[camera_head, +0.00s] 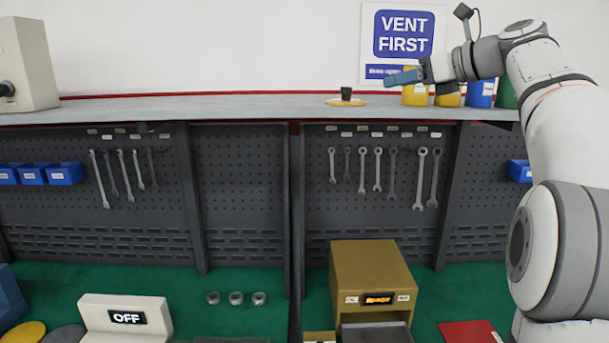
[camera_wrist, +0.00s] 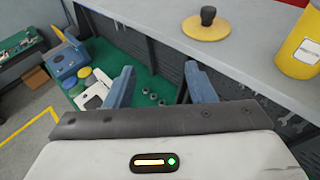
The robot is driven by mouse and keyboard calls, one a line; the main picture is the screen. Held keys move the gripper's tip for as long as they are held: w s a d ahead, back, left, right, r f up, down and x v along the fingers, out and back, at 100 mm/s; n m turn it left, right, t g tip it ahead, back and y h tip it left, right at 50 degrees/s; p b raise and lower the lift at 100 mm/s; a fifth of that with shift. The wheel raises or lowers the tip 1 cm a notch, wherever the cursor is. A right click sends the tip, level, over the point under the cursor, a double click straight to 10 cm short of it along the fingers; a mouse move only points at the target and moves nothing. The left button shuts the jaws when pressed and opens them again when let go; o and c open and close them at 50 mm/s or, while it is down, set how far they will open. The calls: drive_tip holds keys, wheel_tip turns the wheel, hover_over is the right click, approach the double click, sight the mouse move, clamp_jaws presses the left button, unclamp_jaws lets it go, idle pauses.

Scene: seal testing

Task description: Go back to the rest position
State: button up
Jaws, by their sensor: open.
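My gripper (camera_head: 391,79) is raised at the upper right in the head view, in front of the wall sign and above the grey shelf (camera_head: 230,106). It points left. In the wrist view its two blue fingers (camera_wrist: 160,88) are spread apart with nothing between them. The green bench top shows far below through the gap. My white arm runs down the right side of the head view.
A yellow lid with a black knob (camera_head: 346,98) lies on the shelf near my gripper. Yellow (camera_head: 415,95), blue (camera_head: 480,95) and green (camera_head: 506,95) canisters stand right of it. Wrenches (camera_head: 378,170) hang below. A brown box (camera_head: 372,270) and an OFF device (camera_head: 127,316) stand on the bench.

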drive_tip(key=s+a+f+n+g+h+b, duration=0.25)
drive_tip(key=s+f+n, duration=0.4)
drive_tip(key=f, duration=0.55)
drive_tip(key=s+a+f+n+g+h+b, duration=0.1)
drive_tip(key=s+a+f+n+g+h, duration=0.15)
drive_tip(key=s+a+f+n, duration=0.65)
drive_tip(key=s+d+f+n+h+b, duration=0.1)
drive_tip(key=s+d+f+n+h, duration=0.1)
drive_tip(key=s+f, duration=0.3)
drive_tip(key=s+d+f+n+g+h+b, duration=0.1)
drive_tip(key=s+f+n, duration=0.4)
drive_tip(key=f, duration=0.7)
drive_tip(key=s+d+f+n+h, duration=0.2)
drive_tip(key=s+f, duration=0.4)
drive_tip(key=f, duration=0.3)
drive_tip(key=shift+s+d+f+n+g+h+b, duration=0.3)
drive_tip(key=shift+d+n, duration=0.35)
drive_tip(key=shift+n, duration=0.6)
drive_tip(key=shift+r, duration=0.1)
drive_tip(key=shift+c, duration=0.2)
